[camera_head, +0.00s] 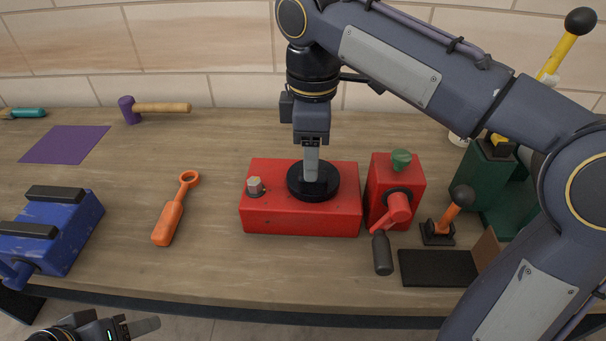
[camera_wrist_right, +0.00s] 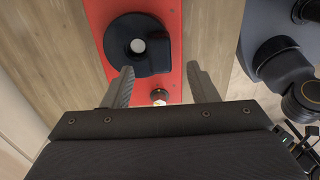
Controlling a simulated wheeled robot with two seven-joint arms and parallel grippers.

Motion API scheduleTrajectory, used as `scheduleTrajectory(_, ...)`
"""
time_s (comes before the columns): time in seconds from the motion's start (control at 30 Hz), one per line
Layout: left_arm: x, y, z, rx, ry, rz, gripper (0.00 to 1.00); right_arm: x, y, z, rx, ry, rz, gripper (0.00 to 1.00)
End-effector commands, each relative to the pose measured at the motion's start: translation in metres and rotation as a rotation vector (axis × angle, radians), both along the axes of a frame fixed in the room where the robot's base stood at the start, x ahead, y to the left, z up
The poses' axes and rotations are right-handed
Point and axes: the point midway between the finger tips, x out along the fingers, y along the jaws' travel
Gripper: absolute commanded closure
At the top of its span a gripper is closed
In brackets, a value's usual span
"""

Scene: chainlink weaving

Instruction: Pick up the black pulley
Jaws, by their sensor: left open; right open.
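The black pulley (camera_head: 300,194) is a dark round disc lying on top of the red box (camera_head: 300,222) in the middle of the bench. In the right wrist view the pulley (camera_wrist_right: 117,40) shows a pale centre and a dark block at its right side. My right gripper (camera_head: 311,170) points down over the pulley. Its two fingers stand apart near the pulley's lower edge in the wrist view (camera_wrist_right: 160,75), with nothing held; I cannot tell whether they touch it. My left gripper (camera_head: 140,327) is open and empty at the bottom left, in front of the bench edge.
A pale hex-headed bolt (camera_head: 255,185) stands on the red box, left of the pulley. A red crank unit (camera_head: 393,190) stands close on the right, and an orange-handled lever (camera_head: 457,205) beyond it. An orange ring-ended tool (camera_head: 170,217) and a blue vise (camera_head: 55,240) lie left.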

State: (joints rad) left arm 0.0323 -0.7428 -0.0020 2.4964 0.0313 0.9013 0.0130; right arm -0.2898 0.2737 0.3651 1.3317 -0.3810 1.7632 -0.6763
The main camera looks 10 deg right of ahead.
Motion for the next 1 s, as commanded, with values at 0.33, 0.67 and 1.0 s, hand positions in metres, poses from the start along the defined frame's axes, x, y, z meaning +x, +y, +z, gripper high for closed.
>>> scheduleTrajectory(0.33, 0.000, 0.000, -0.015, 0.000, 0.000, 0.000, 0.50, -0.001, -0.003, -0.050, 0.000, 0.001, -0.004, 0.47)
scheduleTrajectory(0.67, 0.000, 0.000, -0.016, 0.000, 0.000, 0.000, 0.50, -0.001, -0.003, -0.059, 0.003, -0.001, -0.004, 0.47)
scheduleTrajectory(1.0, 0.000, 0.000, -0.016, 0.000, 0.000, 0.000, 0.50, -0.001, -0.003, -0.059, 0.002, -0.001, -0.004, 0.88)
